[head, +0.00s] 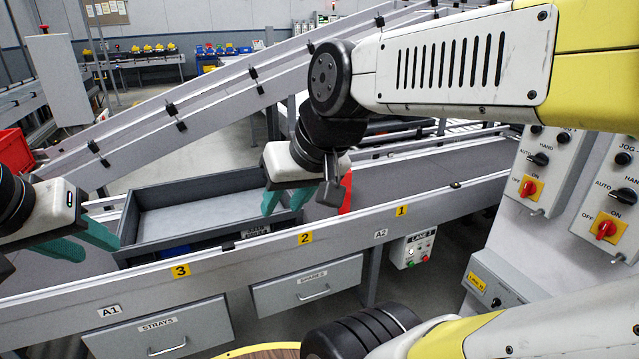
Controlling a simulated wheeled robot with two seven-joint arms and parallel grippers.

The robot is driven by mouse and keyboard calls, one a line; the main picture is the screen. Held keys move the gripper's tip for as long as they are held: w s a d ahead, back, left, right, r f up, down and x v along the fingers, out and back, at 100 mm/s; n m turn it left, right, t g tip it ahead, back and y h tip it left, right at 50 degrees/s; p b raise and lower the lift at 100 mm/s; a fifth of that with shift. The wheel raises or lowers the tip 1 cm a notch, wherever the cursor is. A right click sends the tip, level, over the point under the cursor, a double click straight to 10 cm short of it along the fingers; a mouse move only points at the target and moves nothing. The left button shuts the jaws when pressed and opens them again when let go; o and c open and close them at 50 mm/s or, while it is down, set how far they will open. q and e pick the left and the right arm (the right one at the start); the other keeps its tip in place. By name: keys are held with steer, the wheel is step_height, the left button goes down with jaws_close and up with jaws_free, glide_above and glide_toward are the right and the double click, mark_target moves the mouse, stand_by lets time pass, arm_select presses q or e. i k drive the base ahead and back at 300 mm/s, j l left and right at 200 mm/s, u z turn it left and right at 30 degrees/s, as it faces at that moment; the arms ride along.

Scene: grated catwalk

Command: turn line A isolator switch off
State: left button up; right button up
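Two rotary switches with red handles on yellow plates show on grey panels at the right: a left switch (530,187) and a right switch (606,229). Each has OFF and ON marks. I cannot read which one belongs to line A. My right gripper (284,207) hangs over the conveyor near the middle, far left of both switches; its teal fingers look apart and empty. My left gripper (98,254) is at the left edge above the conveyor rail, its teal fingers apart and empty. Neither gripper touches a switch.
A grey tray (128,218) sits on the conveyor (430,176) between my grippers. A red item (346,193) shows behind my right gripper. A lane control box (412,249) hangs below the rail. A smaller box with a yellow label (478,282) sits below the panels. My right arm spans the upper right.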

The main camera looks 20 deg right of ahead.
mark_target(529, 188)
steer(key=z, duration=2.3)
steer(key=i+j+u, duration=0.1)
steer(key=i+u, duration=0.7)
steer(key=u, duration=0.15)
